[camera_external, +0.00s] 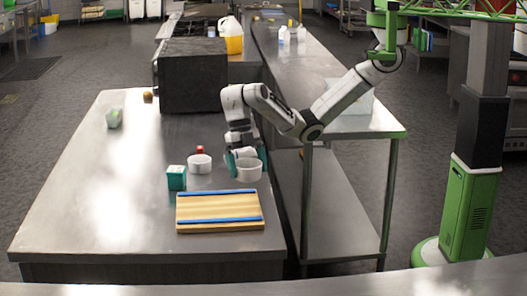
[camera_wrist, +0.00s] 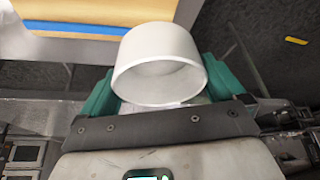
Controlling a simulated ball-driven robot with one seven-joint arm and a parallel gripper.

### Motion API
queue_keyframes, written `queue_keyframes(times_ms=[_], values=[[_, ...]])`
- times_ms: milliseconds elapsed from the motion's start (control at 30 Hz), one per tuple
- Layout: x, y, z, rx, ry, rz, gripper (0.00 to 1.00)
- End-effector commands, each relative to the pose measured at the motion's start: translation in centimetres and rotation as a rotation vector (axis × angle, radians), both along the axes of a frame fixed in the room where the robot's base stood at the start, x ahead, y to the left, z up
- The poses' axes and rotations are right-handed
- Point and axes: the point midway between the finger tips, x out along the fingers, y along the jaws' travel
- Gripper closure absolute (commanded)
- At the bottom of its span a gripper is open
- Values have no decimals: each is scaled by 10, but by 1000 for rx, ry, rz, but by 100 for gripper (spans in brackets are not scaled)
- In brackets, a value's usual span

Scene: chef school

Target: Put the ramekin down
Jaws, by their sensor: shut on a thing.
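My gripper (camera_external: 246,161) is shut on a white ramekin (camera_external: 249,172) near the right edge of the steel table (camera_external: 75,215). In the wrist view the ramekin (camera_wrist: 150,48) sits between my gripper's green fingers (camera_wrist: 160,82), with its open mouth toward the camera. In the external view the ramekin looks roughly upright. I cannot tell how far it is above the table. A second white ramekin (camera_external: 199,165) stands on the table just left of my gripper.
A wooden board with blue strips (camera_external: 219,212) lies in front of the held ramekin. A teal box (camera_external: 176,178) and a small red item (camera_external: 200,149) are close by. A dark oven-like box (camera_external: 193,75) stands at the back. The table's left side is mostly clear.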

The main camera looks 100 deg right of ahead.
Motion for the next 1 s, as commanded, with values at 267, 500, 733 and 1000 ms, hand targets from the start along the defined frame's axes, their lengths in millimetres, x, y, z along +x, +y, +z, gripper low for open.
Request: queue_keyframes(times_ms=[267, 500, 733, 1000], values=[[44, 13, -35, 0, 3, 0, 42], [70, 18, -61, -2, 2, 0, 42], [79, 20, -72, 0, -1, 0, 42], [80, 20, -102, 0, 0, -1, 42]])
